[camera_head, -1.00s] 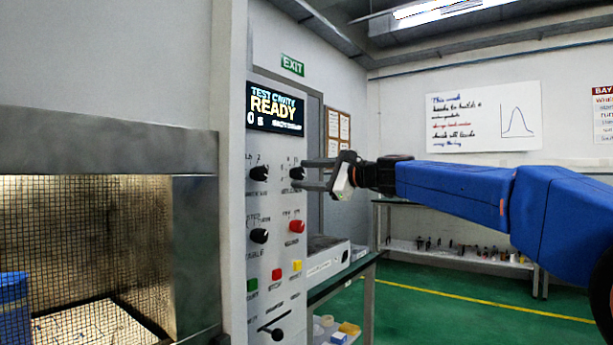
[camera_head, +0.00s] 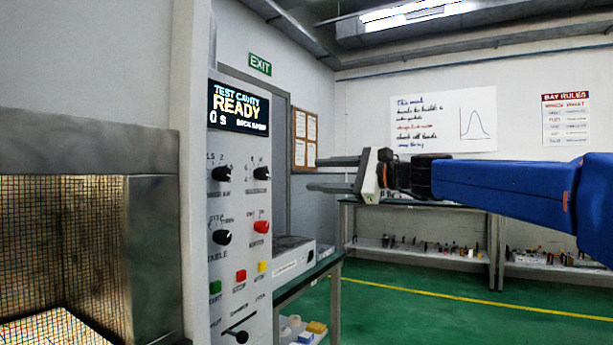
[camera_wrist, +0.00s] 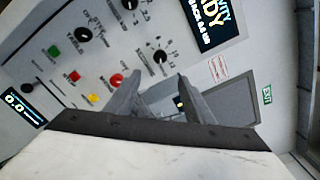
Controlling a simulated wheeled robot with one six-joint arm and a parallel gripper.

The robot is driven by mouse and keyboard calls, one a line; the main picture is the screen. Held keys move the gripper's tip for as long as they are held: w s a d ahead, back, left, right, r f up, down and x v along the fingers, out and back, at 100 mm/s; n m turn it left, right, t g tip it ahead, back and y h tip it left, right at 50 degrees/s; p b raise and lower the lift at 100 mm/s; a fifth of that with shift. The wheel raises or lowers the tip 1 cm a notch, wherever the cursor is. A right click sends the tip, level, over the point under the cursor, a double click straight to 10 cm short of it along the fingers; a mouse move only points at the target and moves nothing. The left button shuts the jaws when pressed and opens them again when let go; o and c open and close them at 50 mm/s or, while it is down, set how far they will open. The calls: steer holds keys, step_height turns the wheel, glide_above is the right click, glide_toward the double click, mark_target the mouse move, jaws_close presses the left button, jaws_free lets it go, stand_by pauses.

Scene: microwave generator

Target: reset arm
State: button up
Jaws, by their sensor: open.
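My gripper (camera_head: 338,174) is open, with its two fingers pointing left toward the control panel (camera_head: 241,190). It is apart from the panel, with the back wall visible between the fingers and the panel's edge. My gripper also shows in the wrist view (camera_wrist: 160,98), its fingers spread with nothing between them. The panel carries a display (camera_head: 238,108) reading "TEST CAVITY READY", several black knobs, a red knob (camera_head: 262,227), and green, red and yellow buttons. A black lever (camera_head: 240,322) is low on the panel.
A mesh-fronted cavity (camera_head: 70,245) stands left of the panel. A green-topped bench (camera_head: 318,272) with a white box (camera_head: 293,262) is behind the panel. A shelf bench (camera_head: 420,248) runs along the back wall. Green floor on the right is open.

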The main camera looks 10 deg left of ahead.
steer(key=shift+s+d, duration=0.3)
steer(key=shift+d, duration=0.35)
steer(key=s+d+f+n+h, duration=0.4)
steer(key=s+d+f, duration=0.7)
steer(key=f, duration=0.5)
steer(key=s+d+f+n+g+h, duration=0.1)
steer(key=s+d+f+n+h, duration=0.3)
steer(key=s+d+f+h, duration=0.3)
steer(key=s+d+f+n+g+h, duration=0.1)
steer(key=s+d+f+n+h, duration=0.2)
steer(key=s+d+f, duration=1.2)
steer(key=s+f+h, duration=0.2)
steer(key=s+f, duration=0.2)
steer(key=f, duration=0.6)
steer(key=shift+f+n+h, duration=0.3)
steer(key=shift+f+n, duration=0.05)
steer(key=shift+n, duration=0.05)
